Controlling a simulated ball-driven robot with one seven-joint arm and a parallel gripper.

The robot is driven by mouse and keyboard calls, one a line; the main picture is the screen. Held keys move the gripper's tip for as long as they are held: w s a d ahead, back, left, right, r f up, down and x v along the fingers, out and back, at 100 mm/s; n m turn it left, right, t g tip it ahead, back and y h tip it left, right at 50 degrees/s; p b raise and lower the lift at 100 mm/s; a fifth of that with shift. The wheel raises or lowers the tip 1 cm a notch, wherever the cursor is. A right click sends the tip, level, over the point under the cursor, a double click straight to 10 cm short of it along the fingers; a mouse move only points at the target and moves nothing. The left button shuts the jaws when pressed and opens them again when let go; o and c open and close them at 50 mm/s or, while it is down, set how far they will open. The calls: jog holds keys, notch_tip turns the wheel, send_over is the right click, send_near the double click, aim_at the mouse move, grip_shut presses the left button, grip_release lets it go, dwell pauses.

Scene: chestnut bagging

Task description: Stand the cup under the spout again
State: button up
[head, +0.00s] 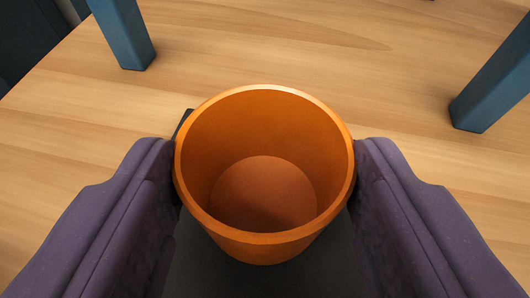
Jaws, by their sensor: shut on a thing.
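An orange cup (265,250) is in the middle of the head view, its open mouth towards the camera. Its inside looks empty. My gripper (265,180) has one purple finger on the left side of the cup and one on the right side, shut on it near the rim. A dark flat surface shows below and behind the cup. I cannot tell whether the cup's base touches it. The spout is not in view.
A wooden tabletop (270,55) fills most of the view. A blue leg (122,32) stands at the upper left and another blue leg (492,88) at the right. The tabletop between them is clear. The table's edge runs along the upper left.

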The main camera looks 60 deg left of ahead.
jog(key=shift+d, duration=0.2)
jog(key=shift+a+f, duration=0.1)
jog(key=shift+f, duration=0.05)
jog(key=o, duration=1.2)
jog(key=shift+c, duration=0.2)
jog(key=shift+r, duration=0.25)
jog(key=p+v, duration=0.4)
jog(key=v, duration=0.8)
jog(key=shift+f, duration=0.2)
